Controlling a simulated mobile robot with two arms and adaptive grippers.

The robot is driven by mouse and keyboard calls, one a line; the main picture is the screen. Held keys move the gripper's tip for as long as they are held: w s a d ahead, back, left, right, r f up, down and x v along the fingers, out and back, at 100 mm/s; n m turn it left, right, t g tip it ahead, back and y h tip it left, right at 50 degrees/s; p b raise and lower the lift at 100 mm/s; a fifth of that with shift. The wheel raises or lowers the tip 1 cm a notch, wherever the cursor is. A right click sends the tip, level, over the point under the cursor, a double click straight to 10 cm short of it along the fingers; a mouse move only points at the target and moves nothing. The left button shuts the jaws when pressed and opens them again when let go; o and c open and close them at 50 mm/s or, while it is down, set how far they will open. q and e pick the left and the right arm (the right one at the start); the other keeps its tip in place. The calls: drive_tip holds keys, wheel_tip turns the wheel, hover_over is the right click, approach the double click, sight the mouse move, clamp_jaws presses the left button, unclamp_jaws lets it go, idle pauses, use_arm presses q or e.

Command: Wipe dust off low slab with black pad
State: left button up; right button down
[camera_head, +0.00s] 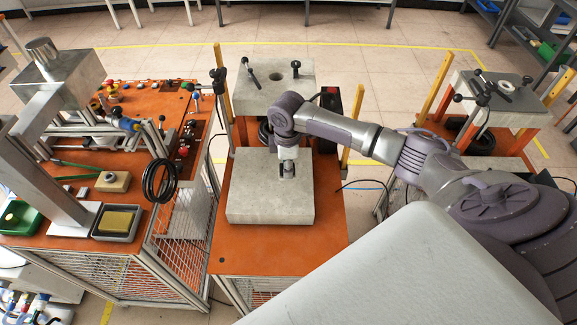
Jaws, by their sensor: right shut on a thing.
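The low slab (250,205) is a grey, square, stone-like block on the orange table, in the middle of the head view. My right gripper (287,172) points down over the slab, right of its middle. It is shut on the black pad (286,191), of which only a small dark part shows beneath the fingers. The pad is at or very near the slab's top; I cannot tell if it touches. Dust cannot be told apart from the slab's mottled grey surface. My left gripper is not in view.
A higher grey slab (264,92) with black clamp handles stands just behind. An orange bench (60,238) with a grey tray (101,235), green bowl and black cable coil (160,180) is at left. Another clamped plate (505,112) stands at right. The low slab's left part is clear.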

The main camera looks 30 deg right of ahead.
drive_tip(key=shift+d+r, duration=0.15)
drive_tip(key=shift+r, duration=1)
drive_tip(key=shift+f, duration=0.15)
